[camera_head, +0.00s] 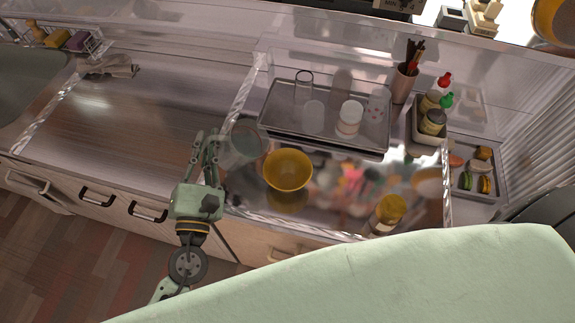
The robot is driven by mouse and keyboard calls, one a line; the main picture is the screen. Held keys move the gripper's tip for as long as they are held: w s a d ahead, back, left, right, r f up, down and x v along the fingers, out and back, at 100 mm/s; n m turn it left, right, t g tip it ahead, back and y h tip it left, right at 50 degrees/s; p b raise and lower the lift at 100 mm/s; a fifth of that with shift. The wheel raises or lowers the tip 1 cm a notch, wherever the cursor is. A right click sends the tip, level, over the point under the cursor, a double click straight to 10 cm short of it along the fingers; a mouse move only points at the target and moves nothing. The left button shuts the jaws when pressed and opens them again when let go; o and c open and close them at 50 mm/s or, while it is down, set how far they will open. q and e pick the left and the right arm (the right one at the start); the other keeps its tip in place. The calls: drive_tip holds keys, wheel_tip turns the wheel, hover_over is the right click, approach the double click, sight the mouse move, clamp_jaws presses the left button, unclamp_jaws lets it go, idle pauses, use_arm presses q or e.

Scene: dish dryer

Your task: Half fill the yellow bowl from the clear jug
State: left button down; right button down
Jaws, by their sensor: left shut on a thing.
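The yellow bowl (288,171) stands upright on the shiny counter, right of my left gripper. My left gripper (220,140) comes in from the lower left and is shut on the clear jug (243,145), a faint see-through vessel just left of the bowl. The jug looks tilted toward the bowl, though its clear wall makes its outline hard to read. I cannot tell whether there is liquid in the jug or in the bowl. My right gripper is not in view.
A metal tray (273,125) behind the bowl holds several glasses and a white cup (349,117). A yellow-topped jar (388,211) stands at the front right. A bottle caddy (427,127) and a tray of macarons (463,184) are farther right. The left counter is mostly clear.

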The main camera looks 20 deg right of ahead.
sight(211, 138)
use_arm(q)
drive_tip(key=shift+s+d+r, duration=0.1)
drive_tip(key=shift+d+r, duration=0.05)
drive_tip(key=shift+r, duration=0.2)
drive_tip(key=shift+d+r+t, duration=0.15)
drive_tip(key=shift+r+t, duration=0.1)
drive_tip(key=shift+t, duration=0.15)
drive_tip(key=shift+s+d+r+y, duration=0.15)
drive_tip(key=shift+s+r+y, duration=0.05)
drive_tip(key=shift+r+y, duration=0.1)
drive_tip(key=shift+s+d+m+t, duration=0.15)
drive_tip(key=shift+m+t, duration=0.25)
drive_tip(key=shift+t, duration=0.1)
idle(0.4)
drive_tip(key=shift+s+d+r+m+t+b, duration=0.2)
drive_tip(key=shift+m+t+b, duration=0.1)
drive_tip(key=shift+m+b, duration=0.1)
idle(0.6)
drive_tip(key=shift+d+r+m, duration=0.1)
drive_tip(key=shift+r+m, duration=0.2)
drive_tip(key=shift+r, duration=0.05)
idle(0.4)
